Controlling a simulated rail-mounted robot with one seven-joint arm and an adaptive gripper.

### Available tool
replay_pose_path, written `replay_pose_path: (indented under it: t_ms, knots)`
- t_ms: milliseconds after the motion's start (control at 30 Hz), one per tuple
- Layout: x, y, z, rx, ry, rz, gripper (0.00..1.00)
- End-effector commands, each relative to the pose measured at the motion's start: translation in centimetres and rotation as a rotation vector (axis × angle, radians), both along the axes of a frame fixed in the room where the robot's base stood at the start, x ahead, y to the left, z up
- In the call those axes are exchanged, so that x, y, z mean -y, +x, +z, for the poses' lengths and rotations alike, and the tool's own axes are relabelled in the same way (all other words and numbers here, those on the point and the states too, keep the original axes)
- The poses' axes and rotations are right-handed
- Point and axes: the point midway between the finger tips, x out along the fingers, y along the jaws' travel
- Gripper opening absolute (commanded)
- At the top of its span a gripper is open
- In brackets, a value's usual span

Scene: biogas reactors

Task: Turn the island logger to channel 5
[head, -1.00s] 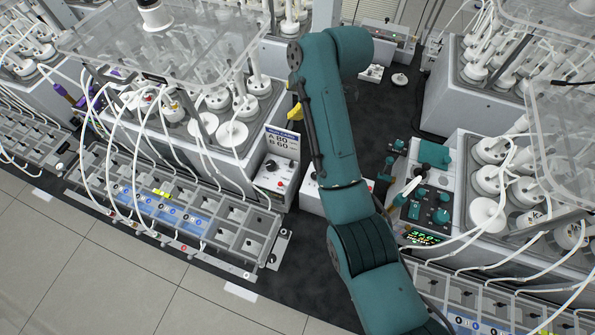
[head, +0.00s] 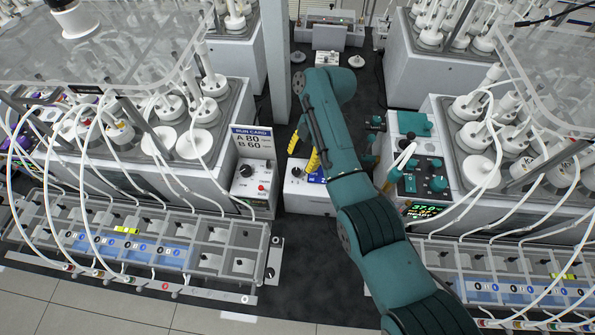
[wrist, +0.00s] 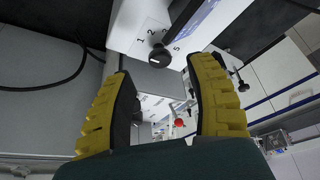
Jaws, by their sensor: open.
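The island logger (head: 305,188) is a white box with a black knob and a blue label, on the dark bench top between the reactors in the head view. In the wrist view its white face (wrist: 135,35) carries a black knob (wrist: 160,56), with the numbers 1, 2 and 5 readable around it. The knob's pointer direction cannot be told. My gripper (head: 304,150) has yellow ribbed fingers and is just above and behind the box. In the wrist view the open gripper (wrist: 162,80) is empty, its fingers on either side of the knob, apparently not touching it.
A teal-knobbed control panel (head: 423,180) is close to my arm on the right. Reactor blocks with white tubes flank both sides. A grey post (head: 276,60) rises behind.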

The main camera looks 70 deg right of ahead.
Motion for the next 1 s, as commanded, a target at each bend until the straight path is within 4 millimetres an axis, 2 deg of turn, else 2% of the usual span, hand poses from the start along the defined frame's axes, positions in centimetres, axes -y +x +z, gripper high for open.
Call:
replay_pose_path:
  t_ms: [100, 233, 567, 867, 1000]
  knots:
    - [-0.9, 0.5, -2.0, -0.003, 0.003, 0.001, 0.56]
    - [-1.3, 0.8, -3.4, -0.002, 0.001, 0.000, 0.56]
    - [-1.5, 0.9, -3.9, -0.002, 0.001, 0.000, 0.57]
    - [-1.4, 0.9, -3.9, -0.001, 0.001, -0.001, 0.00]
    - [-1.4, 0.9, -3.9, -0.002, 0.001, 0.000, 0.00]
